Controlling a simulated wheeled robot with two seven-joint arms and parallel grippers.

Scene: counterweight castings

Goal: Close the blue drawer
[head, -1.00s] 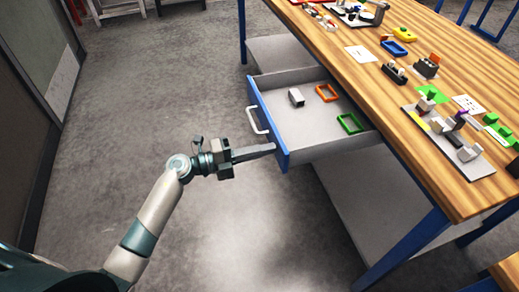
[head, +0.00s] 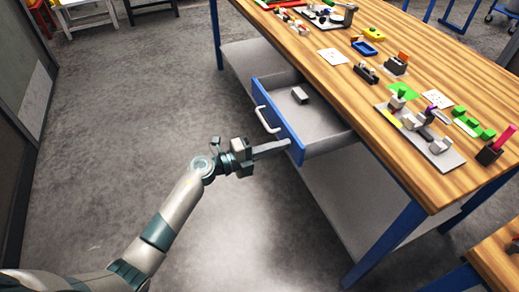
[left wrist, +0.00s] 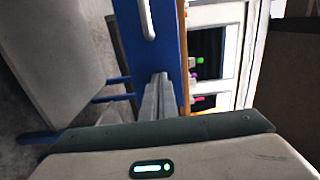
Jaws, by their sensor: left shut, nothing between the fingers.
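The blue drawer (head: 279,118) is partly open, sticking out from under the wooden workbench. Its blue front with a white handle (head: 267,119) faces left in the head view. A small grey block (head: 299,95) lies inside it. My left gripper (head: 287,144) is shut and empty, its fingertips at the near end of the drawer front, seemingly against it. In the left wrist view the shut fingers (left wrist: 160,85) reach the blue front (left wrist: 160,50), beside the white handle (left wrist: 148,18). Exact contact is hard to tell. My right gripper is not in view.
The workbench top (head: 345,100) holds several castings, a grey fixture plate (head: 420,137), a blue tray (head: 363,48) and papers. A blue table leg (head: 385,245) stands at the near side. The floor (head: 130,120) left of the drawer is clear.

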